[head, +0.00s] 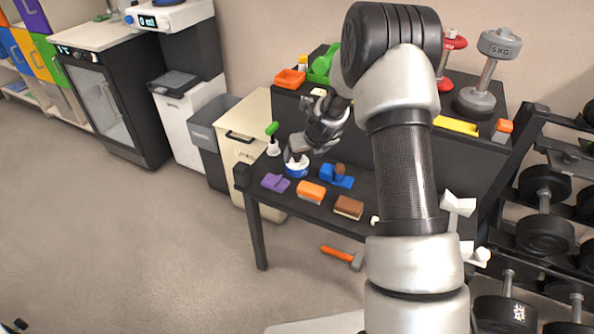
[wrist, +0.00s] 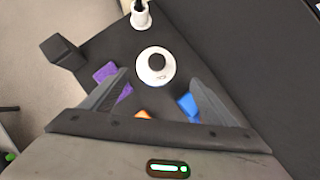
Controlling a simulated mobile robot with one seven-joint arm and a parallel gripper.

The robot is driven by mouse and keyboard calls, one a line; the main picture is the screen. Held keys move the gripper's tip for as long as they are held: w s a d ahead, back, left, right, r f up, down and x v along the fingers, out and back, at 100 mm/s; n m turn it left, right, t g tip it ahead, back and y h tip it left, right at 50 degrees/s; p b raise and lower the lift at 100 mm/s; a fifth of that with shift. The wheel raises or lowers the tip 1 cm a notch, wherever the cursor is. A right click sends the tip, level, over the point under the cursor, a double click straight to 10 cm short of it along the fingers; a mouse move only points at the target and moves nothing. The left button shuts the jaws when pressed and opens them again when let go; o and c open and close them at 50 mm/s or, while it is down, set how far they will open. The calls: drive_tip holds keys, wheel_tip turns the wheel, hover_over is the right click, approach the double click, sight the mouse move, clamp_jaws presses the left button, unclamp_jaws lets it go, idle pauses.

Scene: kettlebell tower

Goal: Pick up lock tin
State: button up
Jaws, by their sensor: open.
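A round white and blue tin (head: 297,170), which looks like the lock tin, stands on the dark lower bench top. In the wrist view the tin (wrist: 156,78) shows from above as a white disc with a dark round centre. Its print is too small to read. My gripper (head: 297,155) is just above the tin and partly covers it in the head view. In the wrist view my gripper (wrist: 158,84) has its fingers spread, with the tin beyond and between their tips. Nothing is held. I cannot tell whether the fingers touch the tin.
A raised dark shelf (head: 455,142) rises behind. A hammer (head: 342,257) lies on the floor.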

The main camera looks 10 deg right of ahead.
sight(298, 160)
drive_tip(key=x, duration=0.4)
drive_tip(key=shift+f+b, duration=0.1)
drive_tip(key=shift+b, duration=0.25)
drive_tip(key=b+x, duration=0.1)
drive_tip(key=x, duration=0.1)
drive_tip(key=a+x, duration=0.1)
drive_tip(key=x, duration=0.1)
drive_tip(key=shift+f+b, duration=0.2)
drive_tip(key=shift+b, duration=0.15)
drive_tip(key=shift+w+f, duration=0.2)
drive_tip(key=shift+w, duration=0.05)
drive_tip(key=c, duration=1.1)
drive_tip(key=shift+r, duration=0.15)
